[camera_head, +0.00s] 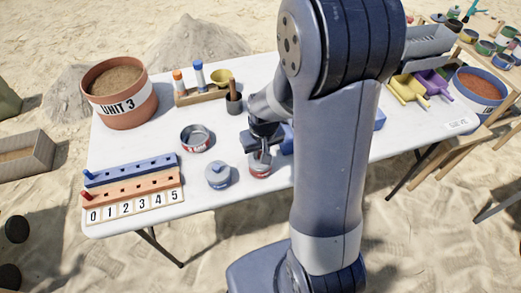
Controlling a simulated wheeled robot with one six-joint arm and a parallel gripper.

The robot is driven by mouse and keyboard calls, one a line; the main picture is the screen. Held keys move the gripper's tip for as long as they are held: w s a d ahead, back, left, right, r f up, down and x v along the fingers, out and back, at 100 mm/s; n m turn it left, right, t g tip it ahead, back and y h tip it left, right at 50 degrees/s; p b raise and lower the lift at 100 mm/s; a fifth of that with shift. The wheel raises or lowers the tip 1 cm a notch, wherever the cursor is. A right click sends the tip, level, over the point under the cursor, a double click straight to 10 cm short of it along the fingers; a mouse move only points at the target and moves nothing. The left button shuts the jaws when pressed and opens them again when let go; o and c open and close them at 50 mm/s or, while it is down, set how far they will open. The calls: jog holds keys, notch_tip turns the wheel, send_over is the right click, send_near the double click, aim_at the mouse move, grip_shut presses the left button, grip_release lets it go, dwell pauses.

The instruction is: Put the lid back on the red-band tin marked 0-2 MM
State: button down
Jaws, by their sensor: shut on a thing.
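An open round tin (196,139) stands on the white table with its dark inside showing and some red on its side. A second tin (260,170) with a reddish band stands right under my gripper (263,148). My gripper points down and is shut on a grey lid (260,158) at the top of that tin. I cannot tell whether the lid rests on the tin or is just above it. A third tin (219,175) with a grey knobbed top and a bluish band stands to the left. The size markings are too small to read.
A numbered peg rack (130,185) lies at the table's left front. A terracotta pot (119,95) marked UNIT 3 and a wooden holder (205,93) with bottles stand behind. Blue objects right of my gripper are partly hidden by my arm. Scoops (407,88) and a blue-rimmed tub (478,95) stand right.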

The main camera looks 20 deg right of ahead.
dwell(0.4)
jog(key=c, duration=0.7)
grip_release()
jog(key=shift+r, duration=0.1)
jog(key=shift+r+p, duration=2.7)
jog(key=shift+r, duration=0.7)
grip_shut()
